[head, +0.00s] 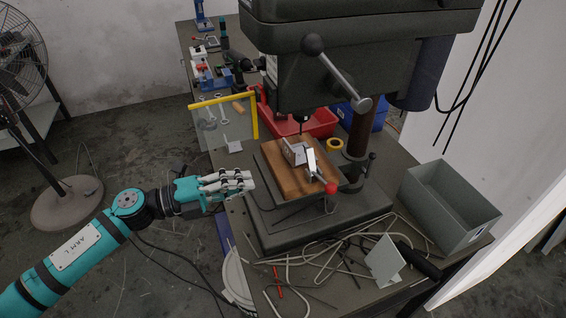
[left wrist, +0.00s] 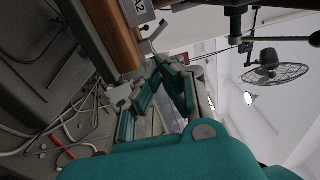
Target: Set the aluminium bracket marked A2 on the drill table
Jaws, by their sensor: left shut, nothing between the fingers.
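A small grey metal bracket (head: 297,153) stands on the wooden board (head: 277,170) on the drill table, below the drill chuck (head: 300,120). In the left wrist view a bracket edge (left wrist: 141,10) at the top bears a label that seems to read A2; the rest is cut off. My left gripper (head: 250,181) is shut and empty, just left of the board and apart from the bracket. Its fingers also show in the left wrist view (left wrist: 150,88). My right gripper is not in view.
A red-knobbed lever (head: 330,188) sits by the board's front. A grey bin (head: 450,205) stands right; rods clutter the front. A yellow frame (head: 254,115) stands behind.

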